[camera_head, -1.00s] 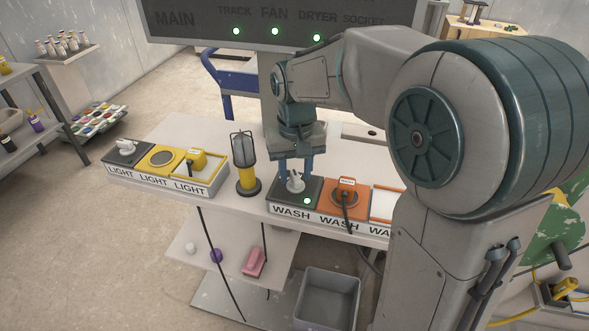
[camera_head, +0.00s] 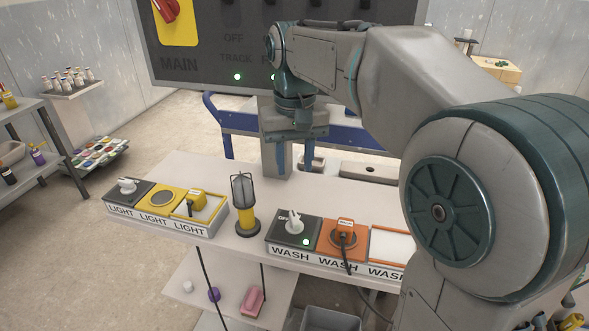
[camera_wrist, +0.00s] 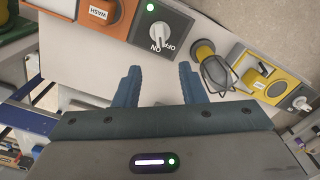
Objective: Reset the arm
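My gripper (camera_head: 294,158) is raised above the back of the white bench (camera_head: 340,190), clear of everything on it. In the wrist view its two blue fingers (camera_wrist: 160,86) stand apart with nothing between them, so it is open. The WASH switch box (camera_head: 290,227) has a white rotary knob (camera_head: 295,223) and a lit green lamp. The knob also shows in the wrist view (camera_wrist: 158,36), ahead of the fingers and apart from them. My arm is bent and reaches in from the right.
The LIGHT box (camera_head: 165,220) and a caged yellow lamp (camera_head: 244,205) stand left of the WASH box. An orange plug (camera_head: 345,227) sits beside the knob. The MAIN panel (camera_head: 220,45) rises behind my gripper, with a blue cart (camera_head: 335,134) beyond the bench.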

